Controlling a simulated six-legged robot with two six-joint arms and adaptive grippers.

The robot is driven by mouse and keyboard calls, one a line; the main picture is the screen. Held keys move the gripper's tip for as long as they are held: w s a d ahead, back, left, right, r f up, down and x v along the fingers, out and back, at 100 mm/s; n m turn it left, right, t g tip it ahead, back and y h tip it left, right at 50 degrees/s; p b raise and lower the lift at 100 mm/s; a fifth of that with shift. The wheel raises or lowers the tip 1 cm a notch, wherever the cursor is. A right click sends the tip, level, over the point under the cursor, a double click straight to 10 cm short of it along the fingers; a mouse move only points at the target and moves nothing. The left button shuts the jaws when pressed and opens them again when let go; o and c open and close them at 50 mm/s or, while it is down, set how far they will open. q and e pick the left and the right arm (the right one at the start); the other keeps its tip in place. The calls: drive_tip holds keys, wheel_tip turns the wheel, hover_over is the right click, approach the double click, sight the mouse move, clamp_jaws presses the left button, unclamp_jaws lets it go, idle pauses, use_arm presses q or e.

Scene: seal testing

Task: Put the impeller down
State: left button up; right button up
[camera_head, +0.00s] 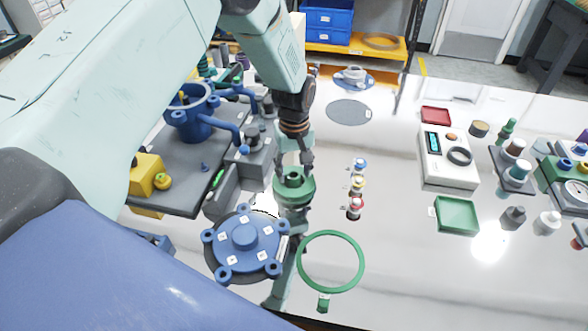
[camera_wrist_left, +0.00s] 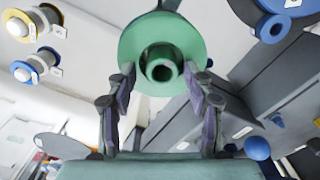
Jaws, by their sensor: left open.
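The impeller (camera_head: 294,186) is a green disc with a raised round hub, near the middle of the head view. In the left wrist view the impeller (camera_wrist_left: 163,62) shows its hub and bore facing the camera, just ahead of the fingertips. My left gripper (camera_head: 302,162) is over the hub from above in the head view. In the left wrist view my left gripper (camera_wrist_left: 158,82) is open, with one finger on each side of the hub. I cannot tell whether a finger touches the impeller, or exactly what lies under it. My right gripper is not in view.
A blue lobed cover (camera_head: 244,240) lies close at the front left, and a green ring (camera_head: 331,262) at the front right. Small blue, yellow and red-topped parts (camera_head: 356,185) stand in a row to the right. A grey fixture (camera_head: 170,190) fills the left. Bare table lies right of the row.

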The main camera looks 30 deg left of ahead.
use_arm(q)
wheel_tip(320, 180, up, 12)
drive_tip(key=p, duration=0.1)
drive_tip(key=shift+r, duration=0.1)
idle(0.4)
drive_tip(key=shift+r+p, duration=0.1)
drive_tip(key=shift+p, duration=0.25)
